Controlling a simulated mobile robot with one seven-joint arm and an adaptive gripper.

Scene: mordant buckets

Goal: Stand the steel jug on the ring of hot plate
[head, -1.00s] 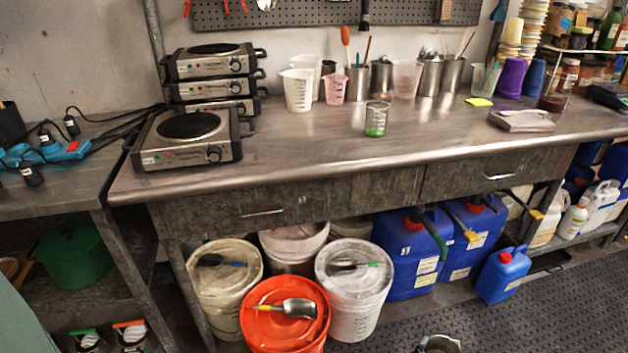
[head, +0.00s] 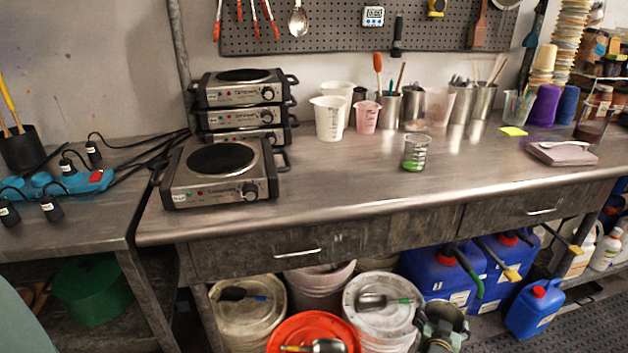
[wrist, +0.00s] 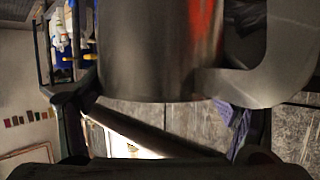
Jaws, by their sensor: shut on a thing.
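The steel jug (head: 446,312) shows at the bottom edge of the head view, in front of the bench and below the worktop in the picture. My gripper (head: 437,338) is shut on it there. In the wrist view the jug's grey wall (wrist: 145,55) fills the upper middle, with its broad handle (wrist: 285,75) to the right and a red reflection on the wall. The hot plate (head: 220,173) stands at the worktop's left end, its round dark ring (head: 222,158) on top and bare. The jug is well apart from it, to the lower right.
Stacked hot plates (head: 243,92) stand right behind the front one. A glass beaker with green liquid (head: 415,153) stands mid-bench. White plastic jugs (head: 330,118) and steel cups line the back. The worktop (head: 335,182) right of the hot plate is clear. Buckets and blue canisters (head: 437,277) sit below.

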